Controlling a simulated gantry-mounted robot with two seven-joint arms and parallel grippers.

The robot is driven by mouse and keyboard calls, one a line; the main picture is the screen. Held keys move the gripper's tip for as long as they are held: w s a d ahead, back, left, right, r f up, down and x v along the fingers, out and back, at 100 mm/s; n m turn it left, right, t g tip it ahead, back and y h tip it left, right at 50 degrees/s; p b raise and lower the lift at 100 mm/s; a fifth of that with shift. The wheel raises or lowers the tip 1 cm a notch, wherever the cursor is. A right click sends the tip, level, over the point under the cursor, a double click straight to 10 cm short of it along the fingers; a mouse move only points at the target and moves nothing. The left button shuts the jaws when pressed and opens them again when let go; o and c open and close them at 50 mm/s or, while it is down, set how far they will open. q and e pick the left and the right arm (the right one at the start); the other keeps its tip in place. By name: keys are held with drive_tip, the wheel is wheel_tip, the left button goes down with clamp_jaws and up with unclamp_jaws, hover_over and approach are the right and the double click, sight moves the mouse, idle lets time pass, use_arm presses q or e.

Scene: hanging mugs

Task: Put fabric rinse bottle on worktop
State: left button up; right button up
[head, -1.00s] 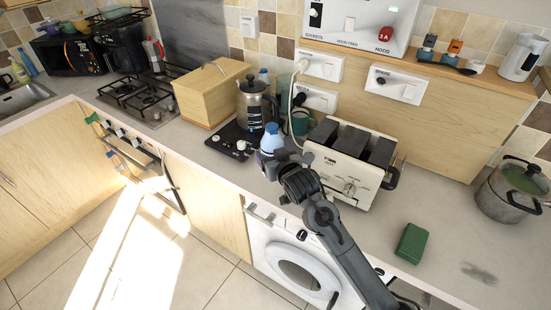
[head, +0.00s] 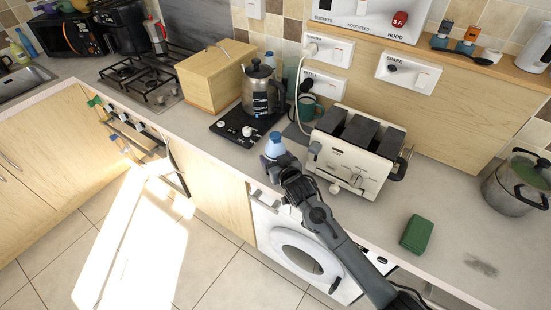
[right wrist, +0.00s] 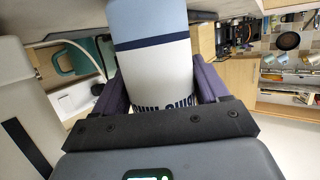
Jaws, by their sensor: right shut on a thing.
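The fabric rinse bottle (head: 274,148) is pale blue and white, and looks roughly upright at the front edge of the worktop (head: 455,235), left of the toaster. My right gripper (head: 281,163) is shut on it. In the right wrist view the bottle (right wrist: 155,55) sits between the two purple-grey fingers of the gripper (right wrist: 156,92), with a dark band and part of its lettering showing. Its lower end is hidden by the gripper in the head view, so I cannot tell whether it touches the worktop. My left gripper is not in view.
A cream toaster (head: 358,155) stands right of the bottle. A green sponge (head: 416,234) and a pot (head: 515,190) are farther right, with clear worktop around the sponge. A washing machine (head: 300,255) is below.

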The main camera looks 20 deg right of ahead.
drive_tip(key=shift+f, duration=0.3)
drive_tip(key=shift+f, duration=0.15)
drive_tip(key=o, duration=1.5)
drive_tip(key=shift+o, duration=0.2)
